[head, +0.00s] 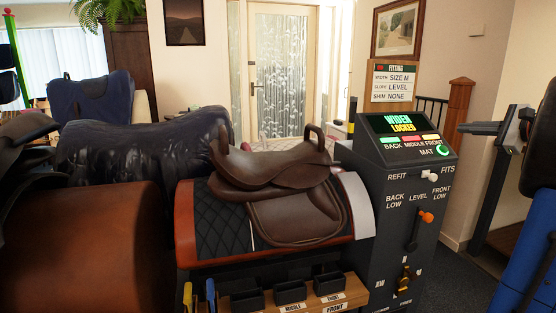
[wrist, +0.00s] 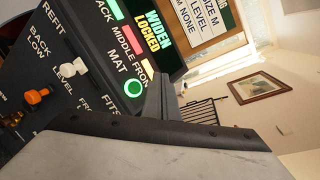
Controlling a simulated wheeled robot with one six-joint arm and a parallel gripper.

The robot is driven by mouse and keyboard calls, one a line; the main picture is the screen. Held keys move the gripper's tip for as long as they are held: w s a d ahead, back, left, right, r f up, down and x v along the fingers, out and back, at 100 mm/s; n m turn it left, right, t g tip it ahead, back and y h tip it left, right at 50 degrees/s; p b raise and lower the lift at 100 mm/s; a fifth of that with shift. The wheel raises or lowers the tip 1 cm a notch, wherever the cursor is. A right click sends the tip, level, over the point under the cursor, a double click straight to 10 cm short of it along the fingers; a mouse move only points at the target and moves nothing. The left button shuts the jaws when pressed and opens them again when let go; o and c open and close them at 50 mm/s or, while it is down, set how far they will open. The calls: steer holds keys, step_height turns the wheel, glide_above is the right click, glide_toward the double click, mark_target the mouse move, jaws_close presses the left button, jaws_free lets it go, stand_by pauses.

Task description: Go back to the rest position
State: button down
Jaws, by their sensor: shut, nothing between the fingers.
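My gripper (wrist: 163,96) shows in the wrist view as narrow grey fingers, shut and empty, apart from the console. The dark fitting console (head: 398,200) stands right of centre in the head view, and its panel also shows in the wrist view (wrist: 85,95). Its screen (head: 398,123) reads WIDEN LOCKED. A green ring is lit beside MAT (head: 442,151). A brown saddle (head: 275,165) sits on a dark quilted pad (head: 222,222) over the rack to the console's left.
A white-knobbed lever (head: 430,175) and an orange-knobbed lever (head: 426,217) stick out from the console. A settings board (head: 391,83) reads SIZE M, LEVEL, NONE. Small dark bins (head: 290,291) stand below the saddle. More saddles (head: 150,150) crowd the left.

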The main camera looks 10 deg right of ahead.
steer(key=s+a+f+n+g, duration=0.25)
steer(key=a+f, duration=0.25)
steer(key=a, duration=0.5)
steer(key=s+a+f+n+g+y, duration=0.15)
steer(key=a+f+n, duration=0.25)
steer(key=a, duration=0.6)
steer(key=s+a+f+n+g, duration=0.1)
steer(key=a+f+n+g, duration=0.3)
steer(key=a, duration=0.7)
steer(key=s+a+f+n+g+h, duration=0.1)
steer(key=s+a+f+n+h, duration=0.1)
steer(key=s+a+f+n, duration=0.3)
steer(key=s+a+f+n+g+h, duration=0.1)
steer(key=s+a+f+n+h, duration=0.2)
steer(key=s+f, duration=1)
steer(key=s+a+n, duration=0.2)
steer(key=s+n, duration=0.2)
steer(key=shift+a+f+g, duration=0.25)
steer(key=shift+g, duration=0.05)
steer(key=shift+d+n, duration=0.1)
steer(key=shift+n, duration=0.15)
